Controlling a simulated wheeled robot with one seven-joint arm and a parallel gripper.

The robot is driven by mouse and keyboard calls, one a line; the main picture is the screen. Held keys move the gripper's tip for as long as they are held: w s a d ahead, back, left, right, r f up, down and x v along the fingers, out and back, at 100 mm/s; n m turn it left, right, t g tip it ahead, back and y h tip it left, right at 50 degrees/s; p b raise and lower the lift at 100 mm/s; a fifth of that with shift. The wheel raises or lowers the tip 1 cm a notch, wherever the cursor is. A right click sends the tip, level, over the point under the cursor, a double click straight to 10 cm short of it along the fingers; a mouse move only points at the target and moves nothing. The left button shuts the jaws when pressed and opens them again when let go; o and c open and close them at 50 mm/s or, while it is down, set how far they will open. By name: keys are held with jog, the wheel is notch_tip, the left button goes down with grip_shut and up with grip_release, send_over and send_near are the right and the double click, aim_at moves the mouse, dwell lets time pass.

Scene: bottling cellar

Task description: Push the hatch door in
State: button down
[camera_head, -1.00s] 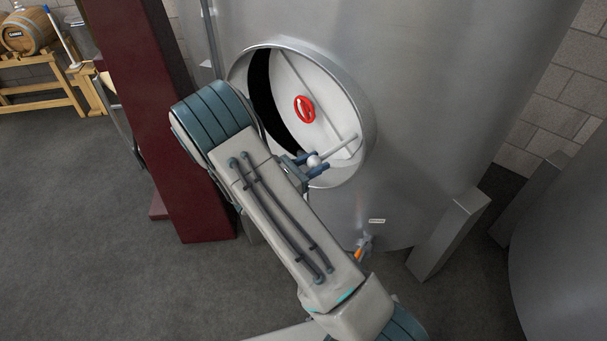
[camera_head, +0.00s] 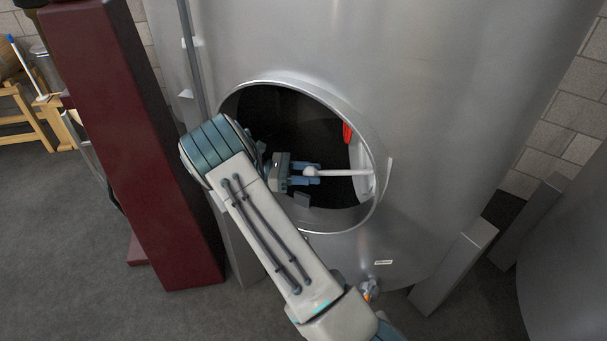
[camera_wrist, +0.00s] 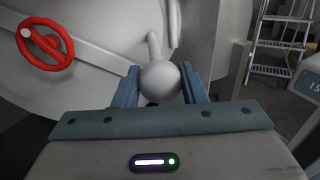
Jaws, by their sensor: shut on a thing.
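The hatch door (camera_head: 358,165) is a pale panel swung well into the round opening of the steel tank, seen nearly edge-on at the right side of the hole. Its red handwheel (camera_head: 347,133) shows as a thin sliver there, and whole at the upper left of the wrist view (camera_wrist: 45,43). A pale rod handle (camera_head: 340,173) with a round knob (camera_wrist: 160,82) stands out from the door. My gripper (camera_head: 312,173) is in front of the opening, its blue fingers shut on the knob, one on each side. The far edge of the door is hidden.
The tank's raised hatch rim (camera_head: 378,200) surrounds the opening close to my arm. A dark red post (camera_head: 130,150) stands to the left. A small valve (camera_head: 369,290) sits below the hatch. A stepladder (camera_wrist: 283,40) shows in the wrist view.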

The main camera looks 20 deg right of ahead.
jog(key=shift+w+d+m+g+y, duration=0.15)
jog(key=shift+w+m+g+y, duration=0.15)
jog(key=shift+w+g, duration=0.1)
jog(key=shift+d, duration=0.1)
jog(key=c, duration=0.9)
grip_release()
jog(key=shift+s+d, duration=0.1)
jog(key=shift+c, duration=0.2)
jog(key=b+v, duration=0.2)
jog(key=v, duration=1.2)
